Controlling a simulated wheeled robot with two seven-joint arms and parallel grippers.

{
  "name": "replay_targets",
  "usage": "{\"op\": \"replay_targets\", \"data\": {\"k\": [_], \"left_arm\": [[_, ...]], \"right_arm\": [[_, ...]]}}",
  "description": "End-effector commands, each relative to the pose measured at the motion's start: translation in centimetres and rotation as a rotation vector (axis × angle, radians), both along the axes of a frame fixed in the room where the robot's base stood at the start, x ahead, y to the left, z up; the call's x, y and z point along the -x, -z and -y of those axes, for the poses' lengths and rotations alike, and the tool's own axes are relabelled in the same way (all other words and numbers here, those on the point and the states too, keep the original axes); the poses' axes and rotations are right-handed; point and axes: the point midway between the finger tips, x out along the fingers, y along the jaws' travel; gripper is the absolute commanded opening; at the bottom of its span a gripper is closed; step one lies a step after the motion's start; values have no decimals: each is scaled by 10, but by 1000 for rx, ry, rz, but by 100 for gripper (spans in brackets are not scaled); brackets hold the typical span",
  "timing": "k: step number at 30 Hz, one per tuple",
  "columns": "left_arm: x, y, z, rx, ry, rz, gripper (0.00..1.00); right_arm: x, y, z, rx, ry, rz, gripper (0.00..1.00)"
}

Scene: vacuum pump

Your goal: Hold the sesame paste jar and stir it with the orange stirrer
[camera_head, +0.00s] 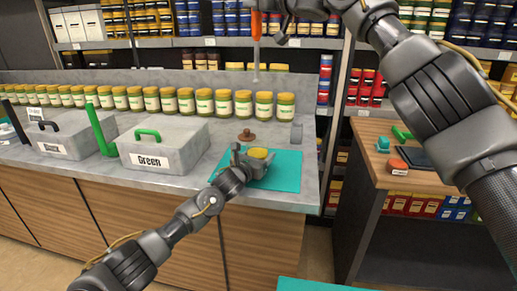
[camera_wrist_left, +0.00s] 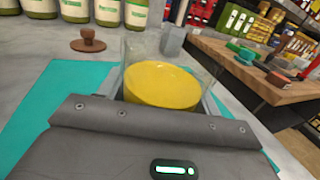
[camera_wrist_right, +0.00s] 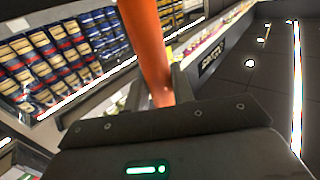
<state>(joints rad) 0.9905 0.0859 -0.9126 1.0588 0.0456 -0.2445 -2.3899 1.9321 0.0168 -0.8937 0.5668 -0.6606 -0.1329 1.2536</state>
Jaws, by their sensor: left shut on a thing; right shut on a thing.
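The sesame paste jar is a clear open jar with yellow paste (camera_wrist_left: 162,86) in the left wrist view. In the head view it shows as a small yellow patch (camera_head: 258,153) above the teal mat (camera_head: 284,172). My left gripper (camera_head: 250,160) is shut on the jar and hides its lower part. My right gripper (camera_head: 268,8) is at the top edge of the head view, shut on the orange stirrer (camera_head: 256,27). The stirrer hangs upright, its thin grey end down, high above and apart from the jar. Its orange handle (camera_wrist_right: 146,45) fills the middle of the right wrist view.
A brown knobbed lid (camera_head: 246,136) and a grey cup (camera_head: 297,131) stand behind the mat. Left are a grey box marked Green (camera_head: 165,146) and a green upright bar (camera_head: 100,130). A wooden side table (camera_head: 420,178) stands right.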

Motion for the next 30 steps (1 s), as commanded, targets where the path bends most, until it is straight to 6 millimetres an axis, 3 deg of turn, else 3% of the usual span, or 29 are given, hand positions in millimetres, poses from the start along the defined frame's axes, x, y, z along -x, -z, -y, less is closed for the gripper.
{"op": "replay_targets", "data": {"k": [8,11,18,21,24,30], "left_arm": [[0,1,0,0,0,-1,30],[0,1,0,0,0,-1,30],[0,0,0,0,0,0,30],[0,0,0,0,0,-1,30],[0,0,0,0,0,-1,30],[0,1,0,0,1,-1,30]], "right_arm": [[-1,6,0,1,-1,-1,0],[-6,27,0,4,-2,-2,0],[-8,106,-1,6,-5,-2,0],[-4,130,0,4,-3,0,0],[0,146,2,0,-1,0,0],[3,155,2,-2,-1,1,0]]}}
